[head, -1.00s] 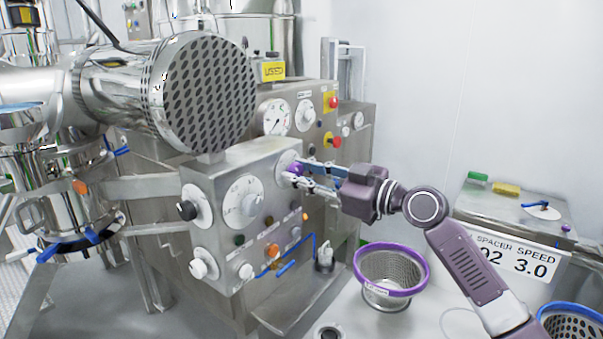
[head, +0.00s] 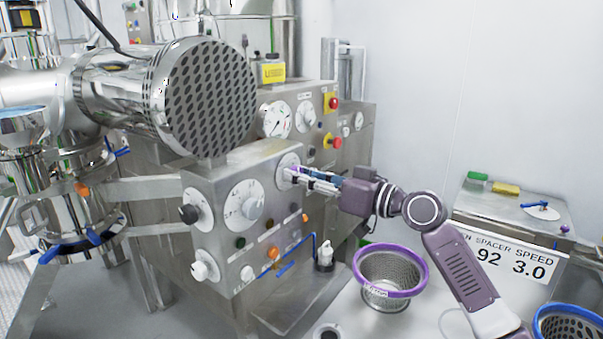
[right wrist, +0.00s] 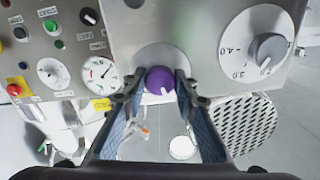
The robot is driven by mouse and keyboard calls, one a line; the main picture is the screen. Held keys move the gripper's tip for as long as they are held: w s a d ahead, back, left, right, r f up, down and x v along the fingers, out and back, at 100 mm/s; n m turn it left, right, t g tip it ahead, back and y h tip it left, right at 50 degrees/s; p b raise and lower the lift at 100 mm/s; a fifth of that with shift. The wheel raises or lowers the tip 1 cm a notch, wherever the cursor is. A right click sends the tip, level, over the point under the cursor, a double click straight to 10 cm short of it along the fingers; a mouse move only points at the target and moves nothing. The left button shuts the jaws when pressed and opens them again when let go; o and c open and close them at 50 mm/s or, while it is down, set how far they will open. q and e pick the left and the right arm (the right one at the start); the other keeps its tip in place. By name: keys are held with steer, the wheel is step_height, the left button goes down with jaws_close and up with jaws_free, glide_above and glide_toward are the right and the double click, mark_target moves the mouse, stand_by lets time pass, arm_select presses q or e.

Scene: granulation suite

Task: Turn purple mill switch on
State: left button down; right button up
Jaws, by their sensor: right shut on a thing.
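The purple mill switch (right wrist: 160,82) is a round purple knob with a white pointer mark, set on a pale round plate on the steel control panel (head: 225,175). In the right wrist view it sits between the fingertips of my right gripper (right wrist: 158,85), which is shut on it. In the head view my right gripper (head: 290,174) reaches in from the right to the panel's upper right corner, and its fingers mostly hide the knob. My left gripper is not in view.
A large dial (head: 243,203) and a black knob (head: 188,213) are on the same panel.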

steer(key=shift+m+p, duration=3.45)
steer(key=shift+m, duration=2.75)
steer(key=o, duration=1.2)
steer(key=shift+d, duration=0.1)
steer(key=v, duration=1.2)
